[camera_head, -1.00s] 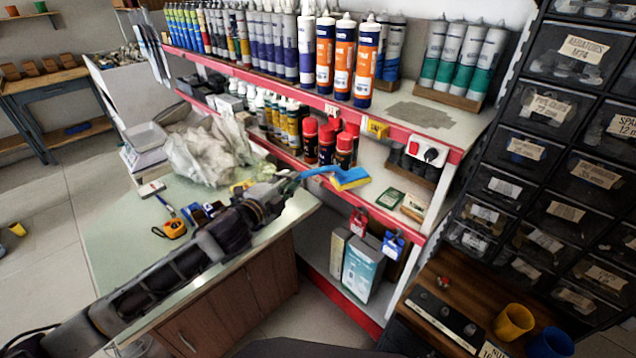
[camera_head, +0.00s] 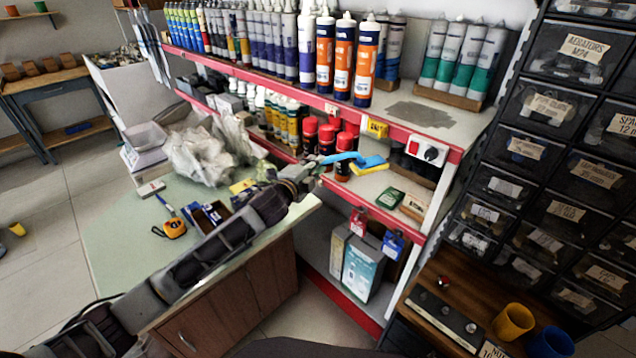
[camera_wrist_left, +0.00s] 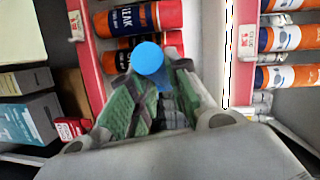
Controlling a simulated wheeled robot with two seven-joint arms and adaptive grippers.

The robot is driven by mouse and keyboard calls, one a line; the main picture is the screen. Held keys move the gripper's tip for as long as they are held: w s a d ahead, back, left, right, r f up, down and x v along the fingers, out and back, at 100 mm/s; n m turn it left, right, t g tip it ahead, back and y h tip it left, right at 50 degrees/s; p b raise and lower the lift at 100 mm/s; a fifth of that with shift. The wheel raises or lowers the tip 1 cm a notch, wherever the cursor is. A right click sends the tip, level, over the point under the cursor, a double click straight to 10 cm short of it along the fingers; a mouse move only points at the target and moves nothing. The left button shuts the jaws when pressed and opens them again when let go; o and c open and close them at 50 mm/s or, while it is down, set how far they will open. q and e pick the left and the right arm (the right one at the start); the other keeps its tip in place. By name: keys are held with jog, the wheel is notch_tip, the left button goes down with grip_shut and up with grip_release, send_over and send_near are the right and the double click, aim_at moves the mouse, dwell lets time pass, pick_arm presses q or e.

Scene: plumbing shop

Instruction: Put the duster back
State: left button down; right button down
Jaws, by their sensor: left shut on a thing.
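The duster (camera_head: 371,163) has a blue handle and a blue head with a yellow underside. It is held out over the front of the middle shelf, before the red-capped cans. My left gripper (camera_head: 313,172) is shut on the duster's handle. In the left wrist view the blue handle end (camera_wrist_left: 148,58) shows between the green-padded fingers (camera_wrist_left: 158,100) of my left gripper; the duster's head is hidden there. My right gripper is not in view.
Red-capped cans (camera_head: 326,141) stand close behind the duster. The red-edged upper shelf (camera_head: 466,128) has a dark grey patch (camera_head: 421,115) right of the orange cartridges (camera_head: 343,58). A counter (camera_head: 110,225) lies below my left arm. Drawer units (camera_head: 565,150) stand at the right.

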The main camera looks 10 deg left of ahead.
pick_arm(q)
jog(key=shift+w+d+r, duration=0.1)
jog(key=shift+w+d, duration=0.3)
jog(key=shift+w, duration=0.1)
jog(key=shift+f, duration=1.05)
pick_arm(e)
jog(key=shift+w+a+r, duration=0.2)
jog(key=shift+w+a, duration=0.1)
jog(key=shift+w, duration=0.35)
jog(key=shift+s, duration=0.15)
